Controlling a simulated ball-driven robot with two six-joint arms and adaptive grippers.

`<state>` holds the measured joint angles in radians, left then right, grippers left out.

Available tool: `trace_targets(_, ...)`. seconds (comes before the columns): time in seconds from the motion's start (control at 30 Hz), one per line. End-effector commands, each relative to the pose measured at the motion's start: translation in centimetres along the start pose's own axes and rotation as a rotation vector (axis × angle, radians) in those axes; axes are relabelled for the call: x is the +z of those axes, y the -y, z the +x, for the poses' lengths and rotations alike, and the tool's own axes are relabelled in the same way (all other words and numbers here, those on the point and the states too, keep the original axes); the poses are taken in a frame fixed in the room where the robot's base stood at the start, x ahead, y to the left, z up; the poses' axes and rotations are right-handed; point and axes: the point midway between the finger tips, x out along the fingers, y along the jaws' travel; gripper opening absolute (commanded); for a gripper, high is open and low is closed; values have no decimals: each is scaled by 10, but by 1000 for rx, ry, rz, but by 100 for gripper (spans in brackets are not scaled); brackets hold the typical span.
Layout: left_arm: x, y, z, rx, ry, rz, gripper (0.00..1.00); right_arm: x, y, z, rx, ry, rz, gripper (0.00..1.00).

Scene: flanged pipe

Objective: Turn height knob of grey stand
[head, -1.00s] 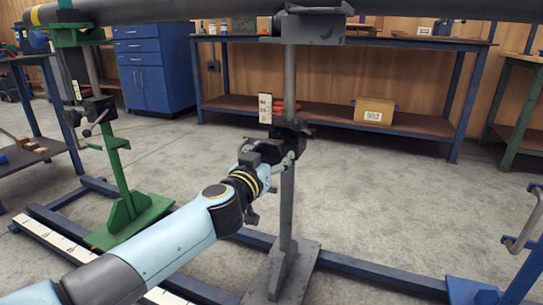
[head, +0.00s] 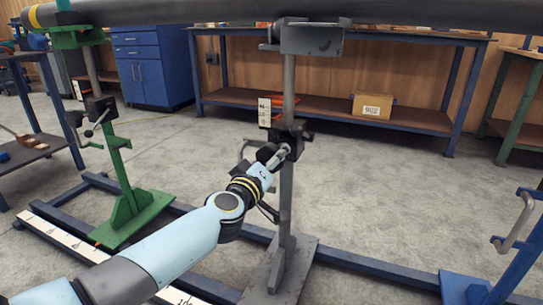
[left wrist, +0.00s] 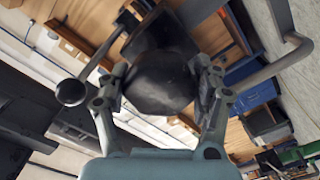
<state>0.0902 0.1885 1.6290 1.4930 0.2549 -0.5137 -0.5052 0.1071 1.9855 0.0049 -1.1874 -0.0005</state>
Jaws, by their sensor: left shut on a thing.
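The grey stand has an upright post (head: 288,90), a flat base (head: 268,280) and a grey head (head: 312,40) under the long dark pipe (head: 200,11). A black clamp block (head: 292,134) sits partway up the post. My left gripper (head: 281,153) reaches in from the lower left to this block. In the left wrist view, its fingers (left wrist: 158,82) are shut on a dark, faceted knob (left wrist: 160,85), one finger on each side. In the head view the gripper mostly hides the knob. My right gripper is not in view.
A bent grey handle (left wrist: 291,62) and a ball-ended lever (left wrist: 72,92) flank the knob closely. A green stand (head: 122,180) is at left and a blue stand (head: 505,255) at right. A workbench (head: 330,105) and blue cabinet (head: 150,65) stand behind. Open floor lies between.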

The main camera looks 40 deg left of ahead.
Motion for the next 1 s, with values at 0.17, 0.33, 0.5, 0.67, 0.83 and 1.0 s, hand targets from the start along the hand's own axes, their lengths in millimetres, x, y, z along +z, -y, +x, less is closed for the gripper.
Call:
trace_targets(0.17,0,-1,0,-1,1,-167,33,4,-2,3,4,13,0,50)
trace_targets(0.33,0,-1,0,-1,0,-329,33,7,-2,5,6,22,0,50)
trace_targets(0.5,0,-2,0,-1,0,-492,33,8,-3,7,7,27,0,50)
trace_targets(0.67,0,-2,0,-1,0,-643,33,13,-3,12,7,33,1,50)
trace_targets(0.83,-1,-2,0,-2,-1,-797,33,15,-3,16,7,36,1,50)
trace_targets(1.0,-1,-2,0,-2,-1,-929,33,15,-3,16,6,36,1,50)
